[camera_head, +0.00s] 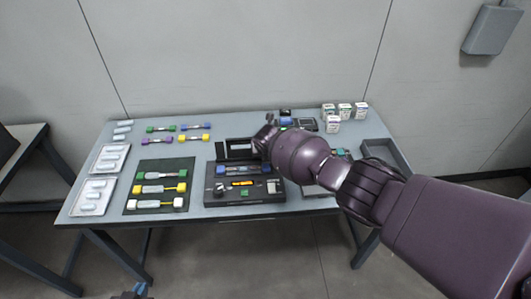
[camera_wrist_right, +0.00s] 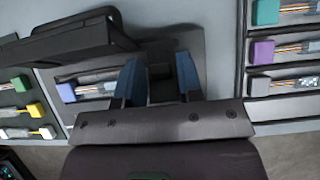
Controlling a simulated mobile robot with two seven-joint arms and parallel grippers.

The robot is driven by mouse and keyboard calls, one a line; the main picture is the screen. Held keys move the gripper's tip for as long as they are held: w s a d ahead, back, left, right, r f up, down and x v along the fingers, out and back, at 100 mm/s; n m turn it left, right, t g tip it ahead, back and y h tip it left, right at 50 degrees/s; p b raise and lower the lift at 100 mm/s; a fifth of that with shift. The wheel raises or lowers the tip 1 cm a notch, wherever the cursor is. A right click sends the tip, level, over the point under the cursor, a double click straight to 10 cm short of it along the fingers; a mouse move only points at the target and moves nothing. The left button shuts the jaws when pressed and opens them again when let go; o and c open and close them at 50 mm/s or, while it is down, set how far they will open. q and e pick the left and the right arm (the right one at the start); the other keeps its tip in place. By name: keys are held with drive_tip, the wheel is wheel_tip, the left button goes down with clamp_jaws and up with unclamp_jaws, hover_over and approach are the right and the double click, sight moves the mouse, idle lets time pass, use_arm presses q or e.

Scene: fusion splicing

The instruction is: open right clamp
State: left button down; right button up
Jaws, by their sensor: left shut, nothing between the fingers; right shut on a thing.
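In the right wrist view the blue fingers of my right gripper (camera_wrist_right: 159,80) straddle a dark part (camera_wrist_right: 161,72), seemingly the right clamp. Its exact pose is unclear. My left gripper (camera_head: 141,290) shows only as a small bit at the bottom edge, away from the table, shut and empty.
A dark mat (camera_head: 130,196) with coloured fibre holders lies left of the splicer, and white blister trays (camera_head: 97,196) lie further left. More coloured holders lie behind. White boxes (camera_head: 344,111) and a grey bin (camera_head: 386,148) stand at the right.

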drive_tip(key=o, duration=0.7)
drive_tip(key=shift+o, duration=0.2)
drive_tip(key=shift+s+r, duration=0.1)
drive_tip(key=v, duration=1)
drive_tip(key=shift+s+r+p, duration=0.15)
drive_tip(key=shift+r+p, duration=0.05)
drive_tip(key=shift+p, duration=0.2)
